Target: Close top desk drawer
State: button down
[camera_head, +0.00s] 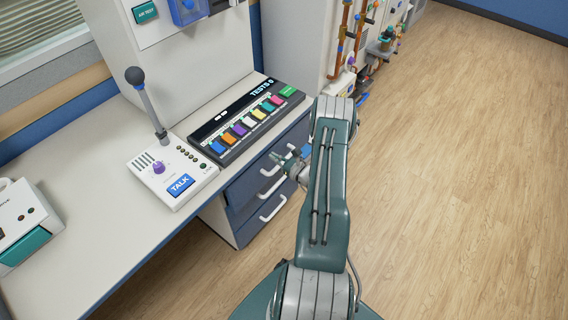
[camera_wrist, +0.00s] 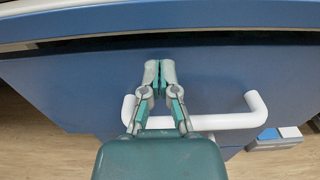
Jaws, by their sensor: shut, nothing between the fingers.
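The desk's blue drawer front (camera_wrist: 225,75) fills much of the wrist view, with a white bar handle (camera_wrist: 235,121) across it. My gripper (camera_wrist: 158,66) is shut and empty, its fingertips in front of the blue panel just above the handle. I cannot tell whether they touch it. In the head view my gripper (camera_head: 284,158) is beside the upper drawers, right of the desk. My arm hides part of the drawer stack. A dark gap runs above the drawer front in the wrist view; how far the drawer stands out is unclear.
The white desk top (camera_head: 120,222) holds a microphone console (camera_head: 172,172) and a colored-button panel (camera_head: 246,118). A lower drawer handle (camera_head: 273,208) shows below. Pipes and equipment (camera_head: 385,40) stand behind. The wooden floor (camera_head: 460,180) to the right is clear.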

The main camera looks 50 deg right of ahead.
aim_at(269, 152)
jog(key=shift+w+d+f, duration=0.1)
jog(key=shift+w+d, duration=0.3)
jog(key=shift+w, duration=0.1)
jog(key=shift+w+a, duration=0.1)
jog(key=shift+a, duration=0.3)
jog(key=w, duration=0.4)
jog(key=shift+w, duration=0.3)
jog(key=shift+r, duration=0.2)
